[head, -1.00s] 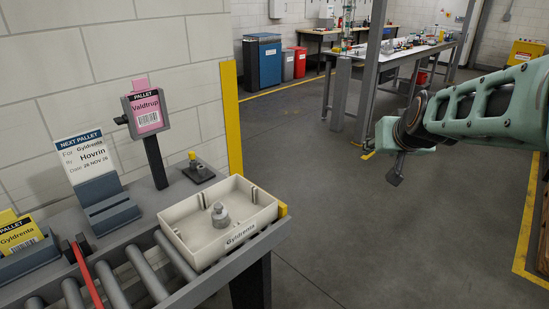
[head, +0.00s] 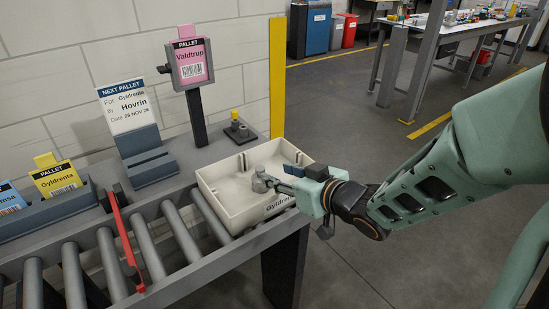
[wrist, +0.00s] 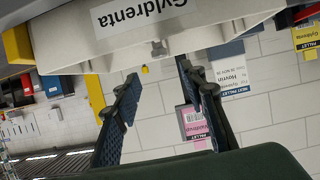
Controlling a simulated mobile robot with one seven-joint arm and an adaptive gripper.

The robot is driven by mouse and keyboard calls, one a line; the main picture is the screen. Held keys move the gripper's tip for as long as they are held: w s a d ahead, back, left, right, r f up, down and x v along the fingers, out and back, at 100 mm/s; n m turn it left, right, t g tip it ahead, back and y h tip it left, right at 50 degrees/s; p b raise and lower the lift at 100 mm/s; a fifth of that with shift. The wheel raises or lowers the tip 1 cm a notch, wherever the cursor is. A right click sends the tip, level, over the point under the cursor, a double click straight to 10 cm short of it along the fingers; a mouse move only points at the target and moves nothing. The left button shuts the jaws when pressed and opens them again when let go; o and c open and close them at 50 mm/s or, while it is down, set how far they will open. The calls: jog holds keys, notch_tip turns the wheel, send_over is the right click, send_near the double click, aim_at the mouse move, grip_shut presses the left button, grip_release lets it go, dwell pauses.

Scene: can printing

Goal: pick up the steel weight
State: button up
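The steel weight (head: 260,182) is a small grey knobbed cylinder. It stands upright in the cream tray (head: 213,206) labelled Gyldrenta on the roller conveyor. My gripper (head: 286,179) reaches over the tray's right side, its fingertips close to the right of the weight. Its two fingers are spread apart with nothing between them; they also show in the wrist view (wrist: 160,85). There the picture is upside down, and a small grey part, seemingly the weight's top (wrist: 158,48), shows at the tray's edge between the finger lines. I cannot tell whether a finger touches the weight.
Left of the tray are bare rollers (head: 180,240) and a red bar (head: 122,235). Behind stand a card holder (head: 145,160), a pink Valdtrup pallet card (head: 190,62) on a post, and a yellow-knobbed fixture (head: 240,130). A yellow post (head: 277,75) rises behind the tray.

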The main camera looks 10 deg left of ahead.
aim_at(263, 171)
jog(key=b+x, duration=0.1)
jog(key=x, duration=0.4)
jog(key=shift+s+a+f, duration=0.1)
jog(key=shift+a+f, duration=0.05)
jog(key=shift+f, duration=0.05)
jog(key=shift+d+f+b+x, duration=0.1)
jog(key=shift+f+b+x, duration=0.1)
jog(key=shift+x, duration=1.1)
jog(key=shift+d+f+b+x, duration=0.1)
jog(key=shift+f+b+x, duration=0.05)
jog(key=shift+x, duration=1.15)
grip_shut()
jog(key=shift+r, duration=0.1)
